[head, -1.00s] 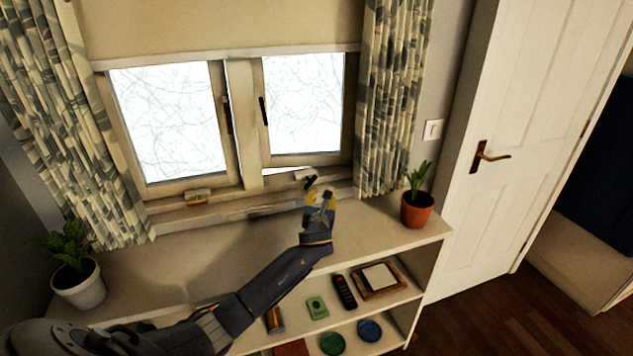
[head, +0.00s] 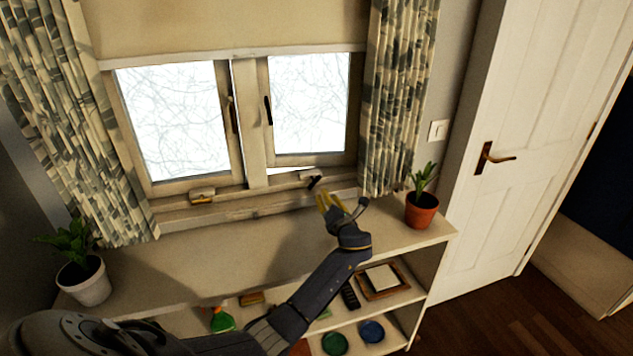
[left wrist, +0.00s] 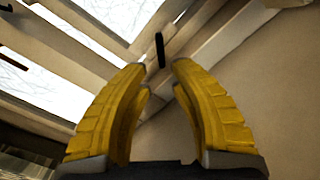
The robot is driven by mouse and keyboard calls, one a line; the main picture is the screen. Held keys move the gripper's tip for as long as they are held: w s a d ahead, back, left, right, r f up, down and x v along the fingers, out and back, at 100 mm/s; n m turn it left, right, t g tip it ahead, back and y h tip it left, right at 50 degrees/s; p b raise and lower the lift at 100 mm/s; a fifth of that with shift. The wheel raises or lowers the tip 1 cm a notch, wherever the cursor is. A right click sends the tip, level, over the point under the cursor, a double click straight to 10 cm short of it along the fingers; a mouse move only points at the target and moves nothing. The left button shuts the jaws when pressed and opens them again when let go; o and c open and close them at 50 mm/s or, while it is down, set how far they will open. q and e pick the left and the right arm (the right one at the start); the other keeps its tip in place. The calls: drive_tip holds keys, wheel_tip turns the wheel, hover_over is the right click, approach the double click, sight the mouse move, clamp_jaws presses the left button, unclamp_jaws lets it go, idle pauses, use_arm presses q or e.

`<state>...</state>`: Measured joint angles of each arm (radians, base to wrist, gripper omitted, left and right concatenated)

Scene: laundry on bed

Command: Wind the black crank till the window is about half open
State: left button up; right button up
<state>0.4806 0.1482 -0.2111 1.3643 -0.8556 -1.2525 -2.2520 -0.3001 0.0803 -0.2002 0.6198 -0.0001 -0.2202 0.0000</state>
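The black crank (head: 314,183) sits at the foot of the right window sash (head: 307,105), on a pale mount on the frame. The sash is slightly ajar, with a thin bright gap along its bottom. My left gripper (head: 334,203) is just in front of and below the crank, over the shelf top. In the left wrist view, its yellow fingers (left wrist: 157,70) are apart, with nothing held between them. The crank (left wrist: 160,50) shows as a dark upright bar beyond the fingertips, in line with their gap. Contact is not visible. My right gripper is not in view.
A yellowish handle (head: 202,196) sits under the left sash. A terracotta plant pot (head: 421,211) stands right of my gripper, a white pot (head: 84,283) at far left. Patterned curtains hang at both sides. The shelf top (head: 180,262) is mostly clear.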

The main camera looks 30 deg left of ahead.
sight(317, 181)
use_arm(q)
drive_tip(key=x, duration=1.2)
drive_tip(key=shift+o, duration=0.2)
clamp_jaws()
